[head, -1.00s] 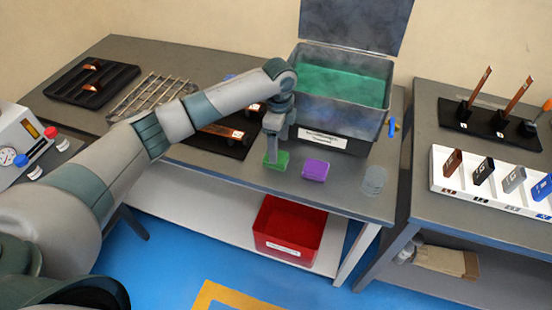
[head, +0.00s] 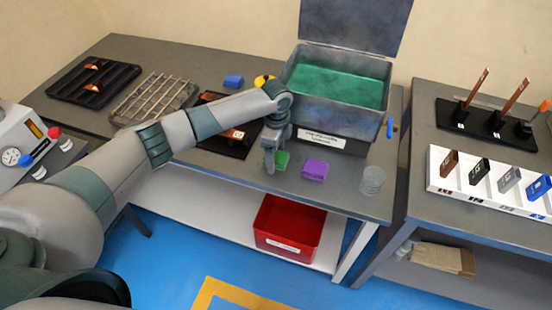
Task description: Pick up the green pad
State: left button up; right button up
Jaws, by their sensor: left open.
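The green pad (head: 283,161) lies near the front edge of the grey workbench, left of a purple pad (head: 315,170). My left gripper (head: 276,158) points down at the green pad and is open. One finger shows in front of the pad's left side and hides part of it. The other finger is mostly hidden, so I cannot tell whether either finger touches the pad. My right gripper is not in view.
A grey tank (head: 335,108) with green contents and a raised lid stands behind the pads. A clear round container (head: 372,181) stands to the right. A red bin (head: 289,228) sits on the lower shelf. A black tray (head: 226,140) lies left of the gripper.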

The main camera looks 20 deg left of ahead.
aim_at(279, 157)
pick_arm(q)
jog(key=c, duration=1.1)
jog(key=shift+r+b, duration=0.3)
jog(key=shift+r, duration=0.25)
jog(key=r, duration=0.1)
jog(key=d+r+b, duration=0.1)
jog(key=r, duration=0.1)
jog(key=shift+r, duration=0.15)
jog(key=d+r+b, duration=0.1)
jog(key=d+r, duration=0.1)
jog(key=d, duration=0.1)
jog(key=s+d+r+b, duration=0.1)
jog(key=d+r, duration=0.1)
jog(key=d, duration=0.2)
jog(key=s+d+r+b, duration=0.1)
jog(key=d+r, duration=0.1)
jog(key=d, duration=0.1)
jog(key=shift+s+d+r+b, duration=0.1)
jog(key=shift+d+r+b, duration=0.15)
jog(key=shift+r+b, duration=0.1)
jog(key=shift+o, duration=0.3)
